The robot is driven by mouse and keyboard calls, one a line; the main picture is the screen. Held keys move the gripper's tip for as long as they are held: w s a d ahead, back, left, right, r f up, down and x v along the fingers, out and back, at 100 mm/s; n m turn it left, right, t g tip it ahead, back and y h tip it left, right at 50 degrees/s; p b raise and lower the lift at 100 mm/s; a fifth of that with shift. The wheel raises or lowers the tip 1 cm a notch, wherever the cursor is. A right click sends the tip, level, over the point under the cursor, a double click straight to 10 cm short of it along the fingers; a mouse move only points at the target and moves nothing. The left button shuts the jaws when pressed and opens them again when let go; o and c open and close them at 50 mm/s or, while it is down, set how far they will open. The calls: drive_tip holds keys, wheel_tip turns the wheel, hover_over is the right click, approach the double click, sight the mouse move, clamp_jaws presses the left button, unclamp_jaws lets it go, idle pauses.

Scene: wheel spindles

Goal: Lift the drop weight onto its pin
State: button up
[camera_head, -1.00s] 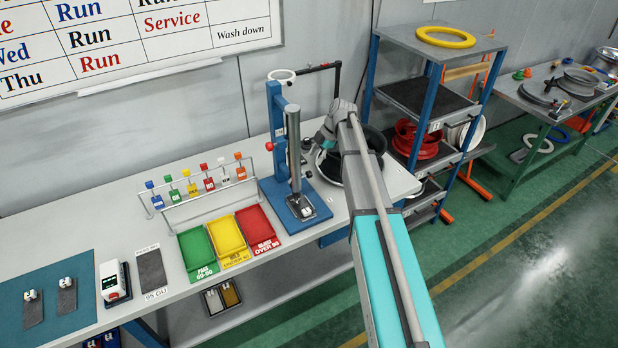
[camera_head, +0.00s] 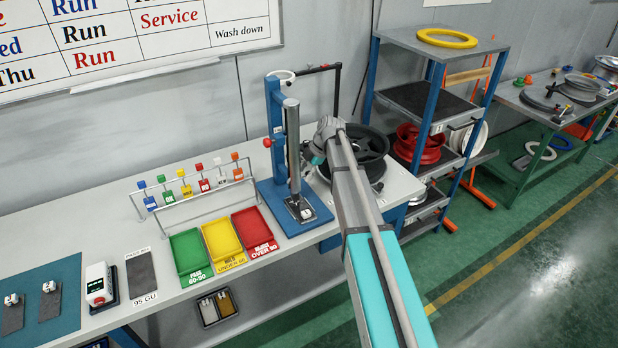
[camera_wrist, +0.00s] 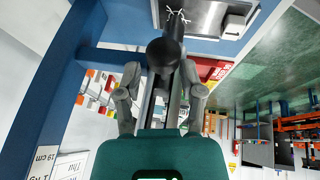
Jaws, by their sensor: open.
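The drop rig stands on the bench, with a blue column (camera_head: 274,130), a steel tube (camera_head: 293,150) and a blue base (camera_head: 312,216). A red knob (camera_head: 267,142) sticks out left of the column. My gripper (camera_head: 310,158) is just right of the tube, its fingers mostly hidden by my wrist. In the wrist view my gripper (camera_wrist: 161,98) is open, with its two fingers apart. A dark round knob (camera_wrist: 165,52) shows between and beyond the fingertips; I cannot tell whether it belongs to the drop weight or whether the fingers touch it. The weight's pin is not clearly seen.
Green (camera_head: 190,252), yellow (camera_head: 223,240) and red (camera_head: 255,230) trays lie left of the rig. A rack of coloured tags (camera_head: 195,185) stands behind them. A dark wheel (camera_head: 362,150) sits at the bench's right end, beside a blue-framed shelf (camera_head: 430,100).

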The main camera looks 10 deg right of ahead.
drive_tip(key=shift+a+f, duration=0.15)
drive_tip(key=shift+f, duration=0.15)
